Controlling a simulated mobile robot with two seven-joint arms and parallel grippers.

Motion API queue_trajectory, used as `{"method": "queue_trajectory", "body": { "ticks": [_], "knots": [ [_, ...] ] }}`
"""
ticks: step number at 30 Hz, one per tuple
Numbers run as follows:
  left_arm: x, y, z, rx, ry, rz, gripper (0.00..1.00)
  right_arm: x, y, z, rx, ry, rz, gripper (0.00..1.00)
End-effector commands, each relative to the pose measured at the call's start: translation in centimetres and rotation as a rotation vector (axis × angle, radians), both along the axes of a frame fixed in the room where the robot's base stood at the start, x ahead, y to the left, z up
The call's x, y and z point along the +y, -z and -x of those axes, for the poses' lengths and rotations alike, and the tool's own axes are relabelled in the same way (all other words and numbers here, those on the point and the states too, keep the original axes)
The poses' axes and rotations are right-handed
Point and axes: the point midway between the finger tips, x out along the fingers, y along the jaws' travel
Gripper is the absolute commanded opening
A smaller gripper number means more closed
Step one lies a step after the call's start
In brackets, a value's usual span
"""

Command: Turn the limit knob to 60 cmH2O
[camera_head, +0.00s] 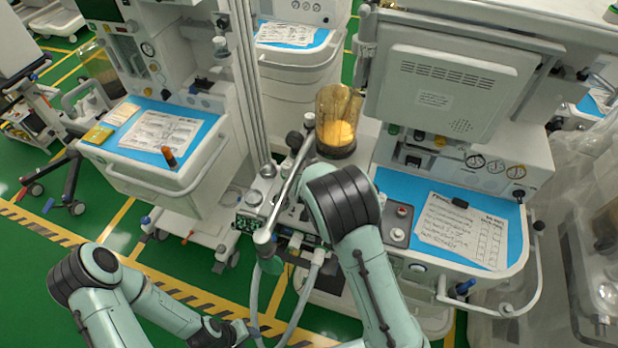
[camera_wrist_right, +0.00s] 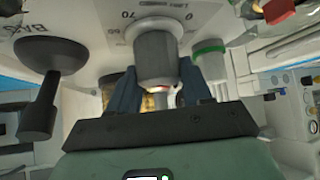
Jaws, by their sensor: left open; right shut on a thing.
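The limit knob (camera_wrist_right: 157,58) is a grey cylinder in the right wrist view, in front of a white panel with a printed scale. The numbers 70 and 0 are readable beside it, upside down; I cannot make out a pointer or its exact setting. My right gripper (camera_wrist_right: 158,90) is shut on the knob, one dark blue finger on each side. In the head view my right arm hides this gripper and the knob. My left gripper (camera_head: 236,332) is open and empty, low in front of the cart, away from the knob.
A black lever (camera_wrist_right: 45,85) sits left of the knob, and a green-ringed port (camera_wrist_right: 210,58) right of it. Hoses (camera_head: 287,306) hang near my left gripper. Green floor (camera_head: 45,310) is open at left.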

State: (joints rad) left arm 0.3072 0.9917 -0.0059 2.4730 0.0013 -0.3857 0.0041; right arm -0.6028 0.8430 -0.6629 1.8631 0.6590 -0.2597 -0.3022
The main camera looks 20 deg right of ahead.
Motion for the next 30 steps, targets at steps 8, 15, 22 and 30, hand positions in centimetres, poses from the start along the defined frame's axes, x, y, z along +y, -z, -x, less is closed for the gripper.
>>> {"method": "queue_trajectory", "body": {
  "ticks": [8,15,22,30],
  "knots": [
    [0.0,-0.15,-0.19,-0.002,0.0,0.0,0.51,-0.11,-0.45,-0.42,-0.014,0.021,0.002,0.18],
    [-0.01,-0.14,-0.18,-0.002,0.0,0.0,0.51,-0.12,-0.45,-0.42,-0.014,0.021,0.002,0.18],
    [-0.01,-0.14,-0.18,-0.002,0.0,0.0,0.51,-0.09,-0.3,-0.28,-0.009,0.021,0.001,0.74],
    [0.0,-0.11,-0.14,-0.002,0.001,0.001,0.51,-0.04,-0.11,-0.13,-0.004,0.019,0.0,0.74]
  ]
}}
